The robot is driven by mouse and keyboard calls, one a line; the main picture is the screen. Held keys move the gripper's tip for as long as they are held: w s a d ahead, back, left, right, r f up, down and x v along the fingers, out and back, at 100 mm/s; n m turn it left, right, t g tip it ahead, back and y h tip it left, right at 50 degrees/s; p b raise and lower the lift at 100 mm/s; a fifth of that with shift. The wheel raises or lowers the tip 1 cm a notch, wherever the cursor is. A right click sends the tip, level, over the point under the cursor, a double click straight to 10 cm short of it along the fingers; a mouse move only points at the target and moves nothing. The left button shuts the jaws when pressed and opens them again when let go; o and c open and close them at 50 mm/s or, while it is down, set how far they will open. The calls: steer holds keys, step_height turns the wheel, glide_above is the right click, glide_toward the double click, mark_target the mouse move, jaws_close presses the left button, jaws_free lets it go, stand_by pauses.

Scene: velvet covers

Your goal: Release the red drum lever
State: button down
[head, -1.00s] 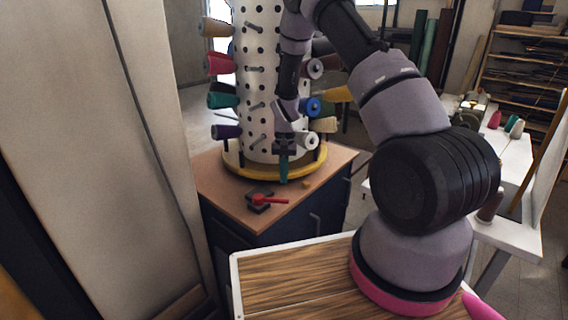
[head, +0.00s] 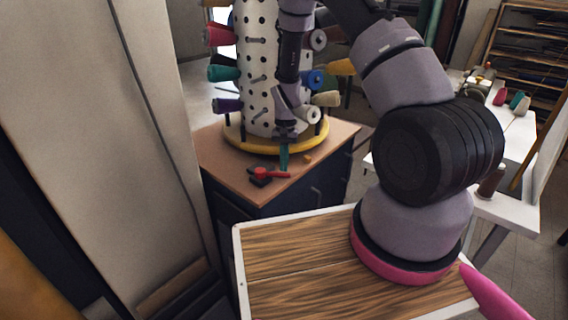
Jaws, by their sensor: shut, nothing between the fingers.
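The red lever (head: 273,174) lies on a small dark base (head: 261,181) on the cabinet top, near its front edge, with its handle pointing right. The white perforated drum (head: 255,70) stands behind it on a yellow ring (head: 241,143). My gripper (head: 284,158), with teal fingers pointing down, is just above and behind the handle's right end. The fingers look closed with nothing between them. Whether the fingertips touch the lever cannot be told from this view.
Thread cones, such as a teal one (head: 224,73) and a purple one (head: 227,105), stick out from the drum. A small orange piece (head: 307,159) lies right of my gripper. A tall pale panel (head: 150,130) stands close on the left. The wooden cabinet top (head: 222,165) is clear left of the lever.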

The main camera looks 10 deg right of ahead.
steer(key=shift+s+m, duration=0.3)
steer(key=shift+s+a+m, duration=0.2)
steer(key=shift+s+m, duration=0.55)
steer(key=shift+m, duration=0.25)
steer(key=s+m, duration=0.1)
steer(key=m, duration=0.1)
steer(key=shift+s+a+m+y, duration=0.3)
steer(key=shift+s+a+y, duration=0.1)
steer(key=s+a+m, duration=0.1)
steer(key=m+t, duration=0.1)
steer(key=m, duration=0.1)
steer(key=shift+s+a+m, duration=0.3)
steer(key=shift+s+a, duration=0.05)
steer(key=shift+s, duration=0.05)
steer(key=shift+s+a, duration=0.2)
steer(key=shift+a, duration=0.2)
step_height(320, 180, up, 12)
glide_above(279, 174)
steer(key=s+d, duration=0.2)
steer(key=d, duration=0.2)
steer(key=shift+s+a+f, duration=0.1)
steer(key=shift+a, duration=0.1)
